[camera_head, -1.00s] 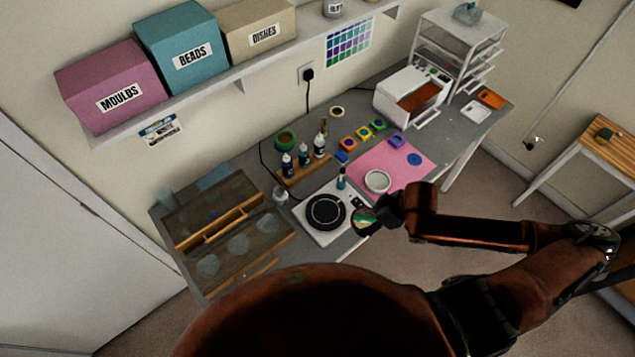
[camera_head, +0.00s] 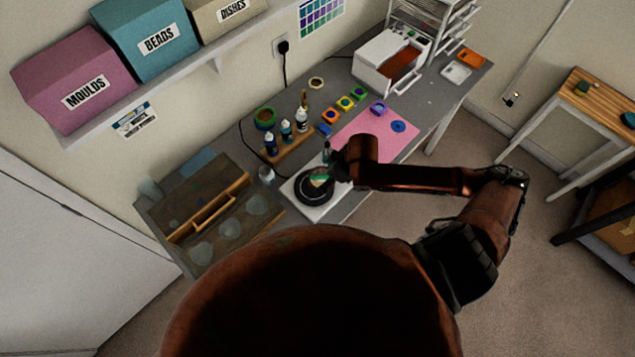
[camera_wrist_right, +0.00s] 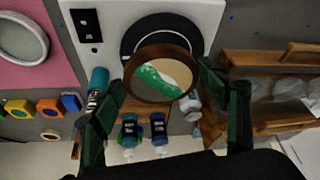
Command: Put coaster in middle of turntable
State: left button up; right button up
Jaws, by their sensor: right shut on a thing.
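The coaster (camera_head: 319,177) is a round disc with a brown rim and a green, white and tan face. In the right wrist view the coaster (camera_wrist_right: 160,75) is held between the fingers of my right gripper (camera_wrist_right: 162,82), which is shut on its sides. The turntable (camera_head: 310,195) is a black disc on a white base; in the wrist view its black disc (camera_wrist_right: 143,28) shows partly behind the coaster. In the head view my right gripper (camera_head: 333,172) is over the turntable's right side. Whether the coaster touches the disc I cannot tell. My left gripper is not in view.
Dropper bottles (camera_head: 287,133) stand on a wooden strip behind the turntable. A teal bottle (camera_wrist_right: 98,82) is close beside one gripper finger. A wooden tray (camera_head: 187,207) lies left of the turntable, and a pink mat (camera_head: 398,145) lies to its right.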

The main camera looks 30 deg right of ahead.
aim_at(320, 178)
jog(key=f, duration=0.1)
jog(key=w+a+f, duration=0.2)
jog(key=shift+f, duration=0.15)
jog(key=shift+a+f+p, duration=0.1)
jog(key=shift+f+p, duration=0.6)
jog(key=shift+f, duration=1)
jog(key=o, duration=1.2)
jog(key=shift+f, duration=0.1)
jog(key=b+v, duration=0.1)
jog(key=v, duration=1.1)
jog(key=shift+w, duration=0.1)
